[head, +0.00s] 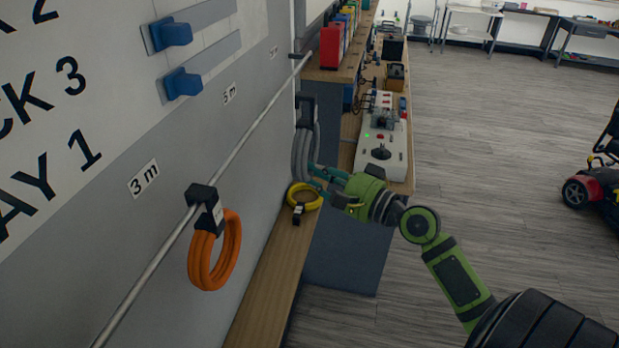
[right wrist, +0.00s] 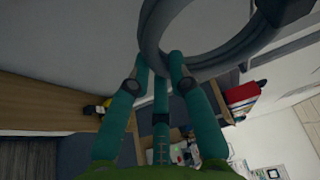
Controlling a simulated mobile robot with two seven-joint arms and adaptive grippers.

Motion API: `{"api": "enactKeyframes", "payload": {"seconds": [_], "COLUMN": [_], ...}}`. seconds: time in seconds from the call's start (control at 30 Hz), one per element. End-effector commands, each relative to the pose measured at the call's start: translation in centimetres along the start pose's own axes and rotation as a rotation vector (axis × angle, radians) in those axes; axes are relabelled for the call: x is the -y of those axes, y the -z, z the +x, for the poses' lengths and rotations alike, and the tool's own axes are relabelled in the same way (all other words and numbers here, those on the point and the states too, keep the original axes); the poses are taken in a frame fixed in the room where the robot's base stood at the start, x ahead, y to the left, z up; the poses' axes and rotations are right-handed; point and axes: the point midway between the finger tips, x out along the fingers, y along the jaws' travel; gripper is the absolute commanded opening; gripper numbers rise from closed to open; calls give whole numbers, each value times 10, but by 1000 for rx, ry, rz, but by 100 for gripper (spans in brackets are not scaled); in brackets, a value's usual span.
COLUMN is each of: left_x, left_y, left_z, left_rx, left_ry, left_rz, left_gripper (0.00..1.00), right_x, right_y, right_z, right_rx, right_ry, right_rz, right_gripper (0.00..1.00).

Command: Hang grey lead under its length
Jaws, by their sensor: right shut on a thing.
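The grey lead (head: 301,153) is a coil with a black hanger (head: 307,110) at its top, held upright beside the wall. My right gripper (head: 318,172) is shut on the lower part of the coil. In the right wrist view the grey lead (right wrist: 150,32) loops over my teal fingertips (right wrist: 162,62). The black hanger appears to the right of the metal rail (head: 240,148), apart from it in the picture. Length labels "3 m" (head: 143,179) and "5 m" (head: 230,93) are on the wall; a farther label (head: 273,52) is too small to read. My left gripper is out of view.
An orange coil (head: 234,250) hangs from the rail by a black hanger near "3 m". A yellow coil (head: 317,200) lies on the wooden ledge (head: 268,290) below my gripper. Open floor is at right.

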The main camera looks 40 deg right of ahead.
Motion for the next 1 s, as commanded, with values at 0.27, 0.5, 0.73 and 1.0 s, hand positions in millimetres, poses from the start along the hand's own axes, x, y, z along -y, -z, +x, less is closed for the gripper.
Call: {"api": "enactKeyframes", "payload": {"seconds": [0.27, 0.5, 0.73, 1.0], "left_x": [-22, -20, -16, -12], "left_y": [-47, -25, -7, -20], "left_z": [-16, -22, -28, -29], "left_rx": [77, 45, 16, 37], "left_ry": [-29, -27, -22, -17], "left_rz": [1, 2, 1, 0], "left_gripper": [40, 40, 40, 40], "right_x": [4, 4, 4, -4], "right_y": [-8, -16, -24, -31], "right_z": [19, 37, 54, 72], "right_rx": [2, 3, 3, 2], "right_ry": [5, 5, 5, 2], "right_rz": [0, 0, 1, 0], "right_gripper": [0, 0, 0, 0]}}
